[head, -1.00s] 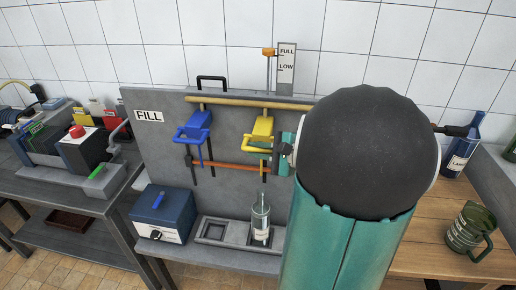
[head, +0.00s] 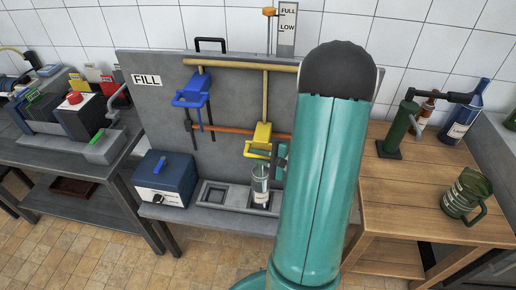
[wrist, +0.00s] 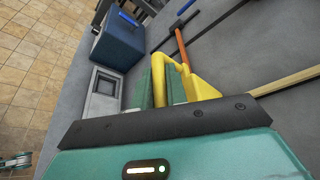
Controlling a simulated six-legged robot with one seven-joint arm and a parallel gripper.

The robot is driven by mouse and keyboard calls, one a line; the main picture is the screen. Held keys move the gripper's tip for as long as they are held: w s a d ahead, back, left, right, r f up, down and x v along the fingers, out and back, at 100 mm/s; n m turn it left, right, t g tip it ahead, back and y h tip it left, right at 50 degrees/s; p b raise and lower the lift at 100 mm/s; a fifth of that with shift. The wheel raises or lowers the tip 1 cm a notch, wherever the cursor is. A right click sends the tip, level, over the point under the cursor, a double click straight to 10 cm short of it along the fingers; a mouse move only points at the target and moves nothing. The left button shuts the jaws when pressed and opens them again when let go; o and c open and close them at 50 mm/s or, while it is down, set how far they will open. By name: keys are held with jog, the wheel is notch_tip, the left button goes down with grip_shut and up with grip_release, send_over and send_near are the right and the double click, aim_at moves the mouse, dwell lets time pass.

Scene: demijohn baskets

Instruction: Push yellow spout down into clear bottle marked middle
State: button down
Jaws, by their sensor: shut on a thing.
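The yellow spout (head: 262,135) hangs low on its pale rod in front of the grey FILL panel, just above the clear bottle (head: 260,182). The bottle stands upright in the right-hand square recess of the ledge; its label is too small to read. Whether the spout's tip is inside the bottle neck I cannot tell. My gripper (head: 277,155) is at the spout's right side. In the wrist view my gripper's green fingers (wrist: 165,85) are shut on the spout's yellow loop handle (wrist: 188,82). The bottle is hidden in the wrist view.
A blue spout (head: 193,92) hangs higher on the left, by the orange bar (head: 225,129). A blue box (head: 165,178) stands left of the empty recess (head: 213,193). A wooden table (head: 420,190) with a green jug (head: 465,195) and bottles is at right.

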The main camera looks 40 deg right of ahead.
jog(key=shift+f, duration=0.1)
jog(key=c, duration=1.4)
grip_release()
jog(key=v, duration=1.4)
jog(key=shift+w, duration=0.1)
